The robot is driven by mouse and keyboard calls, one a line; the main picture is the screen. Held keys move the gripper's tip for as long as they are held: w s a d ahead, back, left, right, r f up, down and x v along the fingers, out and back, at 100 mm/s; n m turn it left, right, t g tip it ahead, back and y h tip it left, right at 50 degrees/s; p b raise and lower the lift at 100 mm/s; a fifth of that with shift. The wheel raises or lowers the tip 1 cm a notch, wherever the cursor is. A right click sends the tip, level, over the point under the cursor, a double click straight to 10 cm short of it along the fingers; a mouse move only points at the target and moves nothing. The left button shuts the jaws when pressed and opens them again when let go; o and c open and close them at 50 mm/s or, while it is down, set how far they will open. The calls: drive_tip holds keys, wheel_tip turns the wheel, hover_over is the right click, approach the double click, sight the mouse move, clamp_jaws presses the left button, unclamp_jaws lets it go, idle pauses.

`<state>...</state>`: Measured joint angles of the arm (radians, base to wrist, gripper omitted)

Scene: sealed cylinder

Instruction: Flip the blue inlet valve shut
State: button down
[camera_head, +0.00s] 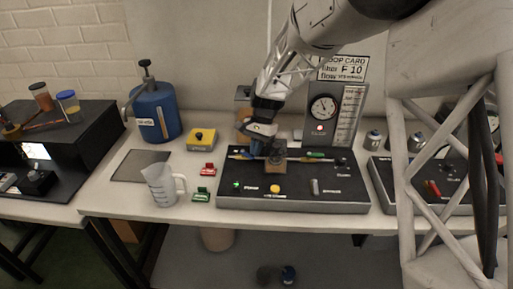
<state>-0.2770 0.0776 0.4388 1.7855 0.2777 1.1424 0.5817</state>
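My gripper (272,153) points down over the back left part of the dark control panel (232,203). Its fingertips are small and dark here, and I cannot tell whether they are apart or closed. A small blue part (257,147) shows just left of the fingertips, close to or touching them. It looks like the blue inlet valve's handle, but its angle is unclear because the gripper covers part of it. A brown block-like part (276,168) sits directly below the gripper. A green-handled part (315,155) lies to the right along the panel's back.
A round gauge (323,107) stands behind the panel. A blue canister (156,112), yellow box (201,139), clear jug (162,184), and red (208,169) and green (201,194) blocks stand left. Another panel (378,178) is right. The dark mat (139,166) is bare.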

drive_tip(key=shift+s+a, duration=0.15)
drive_tip(key=shift+s, duration=0.4)
idle(0.4)
drive_tip(key=shift+w+f, duration=0.1)
drive_tip(key=shift+w, duration=0.05)
drive_tip(key=shift+w+a, duration=0.15)
drive_tip(key=shift+w, duration=0.5)
idle(0.4)
drive_tip(key=v, duration=0.8)
drive_tip(key=shift+a, duration=0.1)
idle(0.4)
